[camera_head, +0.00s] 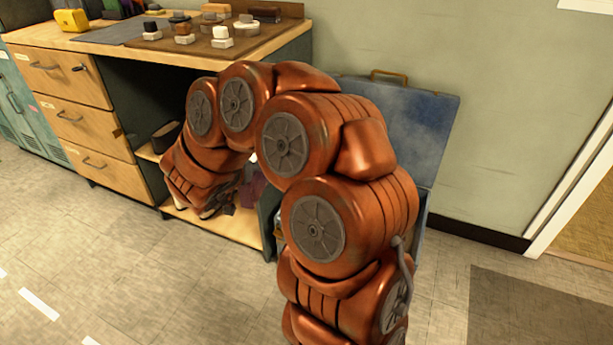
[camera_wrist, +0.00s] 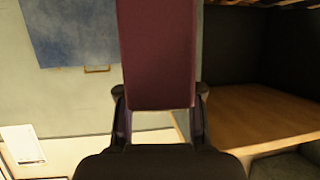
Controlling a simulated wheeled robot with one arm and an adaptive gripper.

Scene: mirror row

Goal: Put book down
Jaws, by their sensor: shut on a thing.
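The book (camera_wrist: 158,50) is dark maroon and stands out lengthwise from between my fingers in the wrist view. My gripper (camera_wrist: 160,95) is shut on it, one finger on each side. In the head view my gripper (camera_head: 218,203) points down in front of the open lower part of the workbench. A small maroon patch, likely the book (camera_head: 253,190), shows beside it there, mostly hidden by my arm. I cannot tell whether the book touches a shelf.
The workbench's wooden lower shelf (camera_head: 232,228) shows beneath my gripper; a shelf board (camera_wrist: 265,115) is at right in the wrist view. A dark bin (camera_head: 166,136) sits inside. A blue toolbox lid (camera_head: 415,130) stands open at right. Several blocks lie on the benchtop.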

